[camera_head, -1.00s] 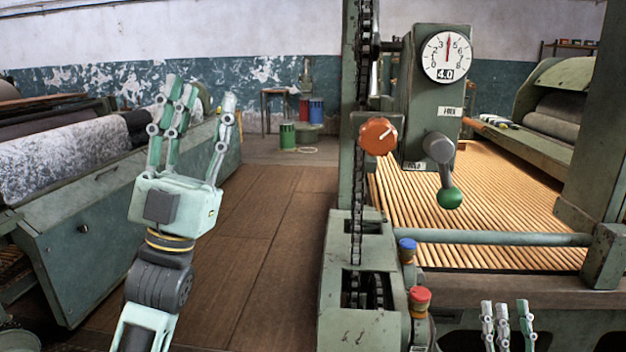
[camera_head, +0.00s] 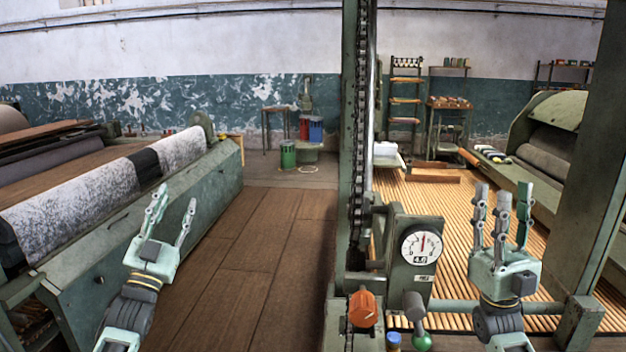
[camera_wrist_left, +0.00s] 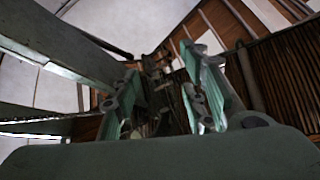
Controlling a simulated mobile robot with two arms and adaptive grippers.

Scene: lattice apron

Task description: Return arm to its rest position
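My left gripper (camera_head: 175,205) is in the head view at lower left, raised upright over the wooden floor. Its fingers are spread and nothing is between them. The left wrist view shows its green fingers (camera_wrist_left: 165,90) apart with a gap between. My right gripper (camera_head: 503,195) stands upright at lower right, in front of the slatted bed. Its fingers are apart and empty. The dial box (camera_head: 405,280) with its white dial (camera_head: 422,247), orange knob (camera_head: 363,309) and green-tipped lever (camera_head: 417,310) lies between the grippers. Neither gripper touches it.
A green chain column (camera_head: 350,120) rises behind the dial box. A loom with a patterned roll (camera_head: 75,205) flanks the left. The slatted bed (camera_head: 420,200) and a thick green post (camera_head: 590,180) are at right. Clear wooden floor (camera_head: 250,250) runs between machines to some drums (camera_head: 289,154).

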